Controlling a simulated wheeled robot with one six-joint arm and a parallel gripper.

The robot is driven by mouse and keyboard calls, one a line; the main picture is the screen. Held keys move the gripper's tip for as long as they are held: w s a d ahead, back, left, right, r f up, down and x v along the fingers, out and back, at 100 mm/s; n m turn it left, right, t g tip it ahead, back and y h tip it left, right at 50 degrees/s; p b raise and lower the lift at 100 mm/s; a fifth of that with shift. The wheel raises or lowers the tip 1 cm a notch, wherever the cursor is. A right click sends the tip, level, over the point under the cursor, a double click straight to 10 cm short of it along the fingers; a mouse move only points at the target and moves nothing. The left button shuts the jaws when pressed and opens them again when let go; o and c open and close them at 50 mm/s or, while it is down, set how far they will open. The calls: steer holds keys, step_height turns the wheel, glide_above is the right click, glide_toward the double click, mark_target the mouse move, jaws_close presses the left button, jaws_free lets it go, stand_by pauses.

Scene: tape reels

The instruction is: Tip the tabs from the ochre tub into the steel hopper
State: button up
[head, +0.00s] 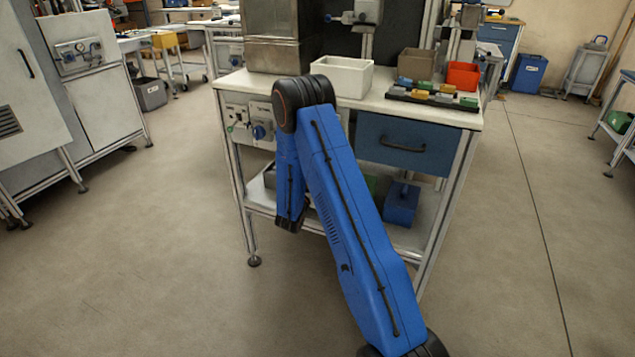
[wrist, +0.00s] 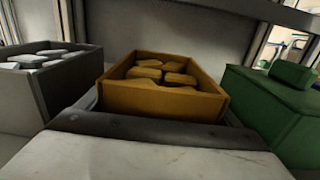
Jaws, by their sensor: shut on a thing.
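The ochre tub (wrist: 212,107) stands in the middle of the wrist view, upright, with several ochre tabs (wrist: 165,74) in it. My gripper (wrist: 160,128) is at the tub's near side and shut on it; the grip on the wall is partly hidden. In the head view the ochre tub is hidden behind my blue arm, which reaches down to the bench's lower shelf. A large metal box (head: 272,22), which looks like the steel hopper, stands at the left of the bench top. Its opening is not visible.
On the shelf, a grey tub of pale tabs (wrist: 70,85) stands left of the ochre tub and a green box (wrist: 262,105) close to its right. A blue box (head: 401,204) is farther right. The bench top (head: 345,108) above holds a white bin (head: 342,80).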

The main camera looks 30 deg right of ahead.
steer(key=shift+f, duration=0.15)
steer(key=o, duration=1.2)
steer(key=shift+f, duration=0.1)
steer(key=v, duration=1.7)
steer(key=shift+a, duration=0.25)
